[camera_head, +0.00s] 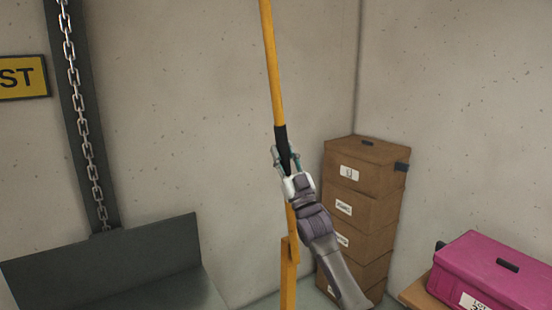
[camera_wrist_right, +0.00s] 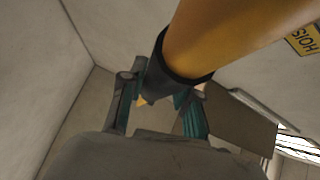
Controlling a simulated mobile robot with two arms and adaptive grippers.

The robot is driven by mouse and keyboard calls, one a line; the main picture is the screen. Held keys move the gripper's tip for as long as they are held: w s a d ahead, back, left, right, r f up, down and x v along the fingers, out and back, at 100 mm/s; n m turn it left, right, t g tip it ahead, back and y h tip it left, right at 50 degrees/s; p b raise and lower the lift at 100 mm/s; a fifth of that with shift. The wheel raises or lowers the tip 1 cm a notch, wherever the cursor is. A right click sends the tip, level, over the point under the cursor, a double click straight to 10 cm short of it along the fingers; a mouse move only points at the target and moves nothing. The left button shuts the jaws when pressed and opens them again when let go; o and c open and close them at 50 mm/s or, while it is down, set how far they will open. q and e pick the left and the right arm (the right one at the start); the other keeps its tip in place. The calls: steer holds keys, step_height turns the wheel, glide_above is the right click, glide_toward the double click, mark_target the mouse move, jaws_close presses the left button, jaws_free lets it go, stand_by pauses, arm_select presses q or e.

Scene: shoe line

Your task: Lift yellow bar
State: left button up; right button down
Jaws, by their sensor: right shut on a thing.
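The yellow bar (camera_head: 272,65) rises nearly upright through the middle of the head view, leaning slightly left at its top, which runs out of the frame. It has a black grip section (camera_head: 282,145). My right gripper (camera_head: 284,158) is shut on the bar at this black section. In the right wrist view the yellow bar (camera_wrist_right: 220,40) fills the upper middle, and its black grip (camera_wrist_right: 170,65) sits between the fingers of my right gripper (camera_wrist_right: 162,95). The lower part of the bar is partly hidden behind my gripper and arm. My left gripper is not in view.
A stack of brown boxes (camera_head: 368,210) stands in the corner at right. A pink case (camera_head: 490,270) lies on a wooden surface at lower right. A chain (camera_head: 75,90) hangs along a dark post at left, above a dark grey panel (camera_head: 110,265). Bare wall lies behind the bar.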

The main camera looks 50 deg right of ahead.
steer(key=shift+h, duration=0.3)
steer(key=c, duration=0.8)
jaws_free()
steer(key=shift+d, duration=0.1)
steer(key=v, duration=1.2)
steer(key=shift+s, duration=0.1)
